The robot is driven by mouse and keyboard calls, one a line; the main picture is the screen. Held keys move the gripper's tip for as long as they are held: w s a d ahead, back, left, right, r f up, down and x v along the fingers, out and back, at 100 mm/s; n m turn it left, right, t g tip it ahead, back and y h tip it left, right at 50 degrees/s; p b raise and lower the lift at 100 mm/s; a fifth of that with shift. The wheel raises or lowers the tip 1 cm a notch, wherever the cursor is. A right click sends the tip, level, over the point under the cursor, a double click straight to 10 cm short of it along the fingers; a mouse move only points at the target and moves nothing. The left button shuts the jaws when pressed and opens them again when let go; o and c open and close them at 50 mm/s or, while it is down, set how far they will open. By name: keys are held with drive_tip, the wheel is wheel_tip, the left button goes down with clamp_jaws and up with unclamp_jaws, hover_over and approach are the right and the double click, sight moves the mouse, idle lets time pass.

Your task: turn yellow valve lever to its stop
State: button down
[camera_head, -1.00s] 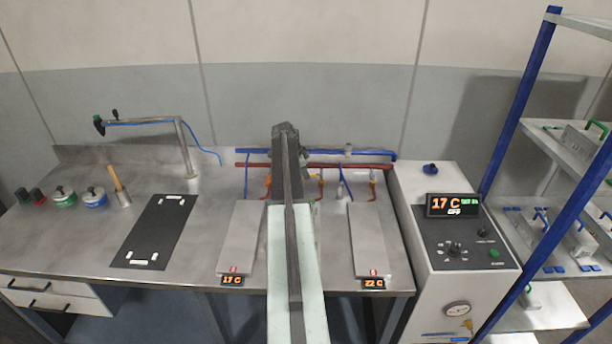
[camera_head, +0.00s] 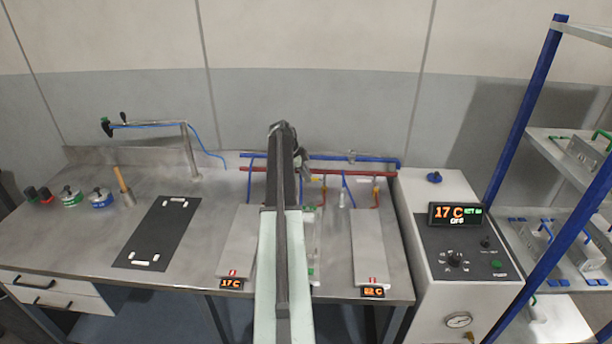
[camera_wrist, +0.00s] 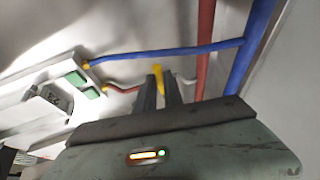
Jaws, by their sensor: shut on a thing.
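The yellow valve lever (camera_wrist: 157,71) shows in the wrist view as a small upright yellow piece at the fingertips, in front of the pipes. My gripper (camera_wrist: 160,86) has its two dark fingers close together on it, and they hide its lower part. In the head view my arm runs up the middle to the pipes at the back of the bench. It covers the gripped lever and the fingertips there, so how far the lever is turned cannot be told.
A blue pipe (camera_head: 330,158) and a red pipe (camera_head: 335,171) run along the back of the bench. Grey plates (camera_head: 369,246) with small displays lie on either side of my arm. A control cabinet (camera_head: 465,285) and a shelf rack (camera_head: 520,120) stand right. A black mat (camera_head: 160,232) lies left.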

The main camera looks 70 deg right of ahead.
drive_tip(key=shift+s, duration=0.1)
drive_tip(key=c, duration=1.5)
unclamp_jaws()
drive_tip(key=shift+s, duration=0.1)
drive_tip(key=shift+o, duration=0.2)
drive_tip(key=p+v, duration=0.7)
drive_tip(key=v, duration=0.1)
drive_tip(key=shift+f, duration=0.1)
